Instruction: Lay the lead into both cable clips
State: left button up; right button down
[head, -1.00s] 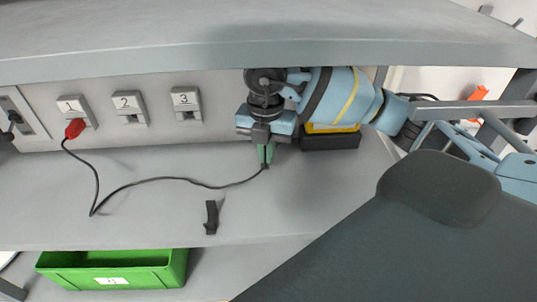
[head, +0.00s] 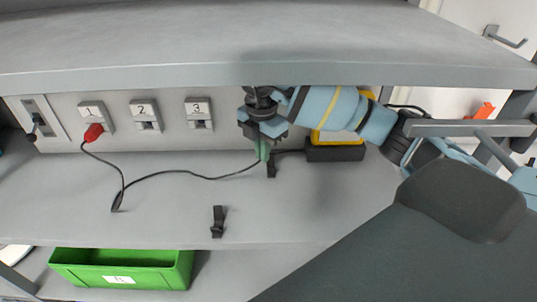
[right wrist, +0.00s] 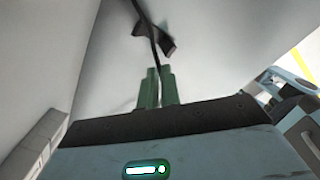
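The black lead (head: 195,176) runs from a red plug (head: 93,132) in socket 1 across the shelf to my right gripper (head: 263,154). My right gripper's green fingers are closed on the lead; the right wrist view shows it between the fingertips (right wrist: 158,76). One dark clip (head: 271,170) stands just beside the fingertips. A dark clip also shows in the right wrist view (right wrist: 167,46), with the lead crossing it; I cannot tell whether the lead is seated. The other clip (head: 217,221) stands nearer the shelf's front edge, apart from the lead. My left gripper is not in view.
A black and yellow block (head: 335,152) stands right of my gripper, with a dark cable running towards it. Sockets 2 (head: 146,116) and 3 (head: 198,113) are on the back panel. A green bin (head: 120,268) sits below the front edge. An upper shelf (head: 220,50) overhangs the work area.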

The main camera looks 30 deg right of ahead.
jog(key=shift+w+d+r+m, duration=0.1)
jog(key=shift+w+d+m, duration=0.1)
jog(key=shift+w+m, duration=1)
jog(key=m, duration=0.7)
jog(key=shift+d+f, duration=0.1)
jog(key=shift+f, duration=0.1)
jog(key=shift+f, duration=0.25)
jog(key=shift+f, duration=2.1)
jog(key=c, duration=1.5)
grip_release()
jog(key=shift+c, duration=0.2)
